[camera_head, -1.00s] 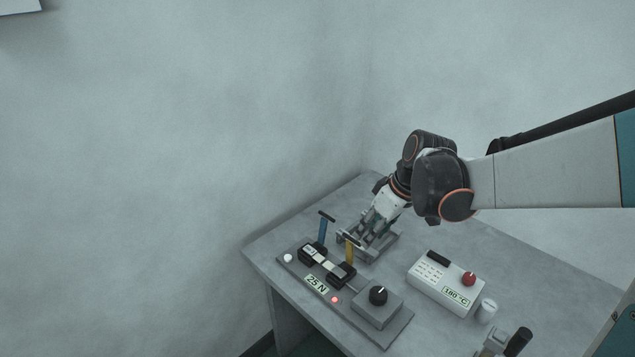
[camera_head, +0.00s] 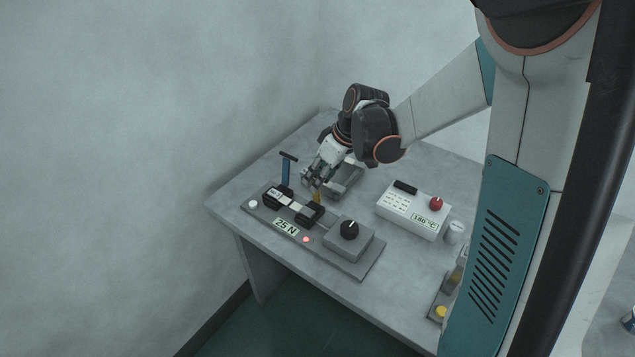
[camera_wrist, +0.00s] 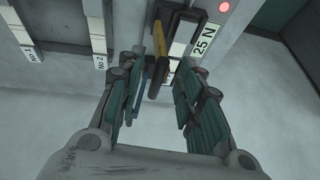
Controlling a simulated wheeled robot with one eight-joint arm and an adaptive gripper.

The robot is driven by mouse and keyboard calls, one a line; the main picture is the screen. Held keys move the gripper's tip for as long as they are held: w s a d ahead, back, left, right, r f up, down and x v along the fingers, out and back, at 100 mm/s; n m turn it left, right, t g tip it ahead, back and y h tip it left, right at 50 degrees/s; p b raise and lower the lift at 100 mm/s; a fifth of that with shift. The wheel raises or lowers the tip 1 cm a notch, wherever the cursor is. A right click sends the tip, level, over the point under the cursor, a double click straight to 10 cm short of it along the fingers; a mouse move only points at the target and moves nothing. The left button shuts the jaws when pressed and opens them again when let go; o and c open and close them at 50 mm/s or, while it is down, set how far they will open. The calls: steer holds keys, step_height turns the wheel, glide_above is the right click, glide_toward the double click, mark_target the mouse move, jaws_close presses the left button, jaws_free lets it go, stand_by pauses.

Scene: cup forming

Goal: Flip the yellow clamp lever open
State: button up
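The yellow clamp lever (camera_head: 316,197) stands up at the right clamp of the grey tester plate (camera_head: 370,262). In the wrist view the yellow lever (camera_wrist: 158,46) shows just ahead of the gap between my fingertips, nearer the left one. My gripper (camera_head: 313,181) is at the lever's back side and partly hides it. In the wrist view my gripper (camera_wrist: 161,62) is open, with nothing held between its fingers; I cannot tell whether a finger touches the lever.
The plate carries a 25 N label (camera_head: 286,227), a lit red lamp (camera_head: 305,239) and a black knob (camera_head: 349,229) on a box. Labelled strips (camera_wrist: 98,35) lie beside my gripper.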

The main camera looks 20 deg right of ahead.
steer(key=shift+w+a+f, duration=0.2)
steer(key=shift+f, duration=0.35)
jaws_close()
steer(key=shift+w+d+f+m+g+y+b, duration=0.15)
steer(key=shift+w+d+g+y+b, duration=0.2)
steer(key=shift+d+y, duration=0.25)
steer(key=shift+w+d+m+g+y+b, duration=0.2)
steer(key=shift+w+d+g+y, duration=0.2)
steer(key=shift+y, duration=0.2)
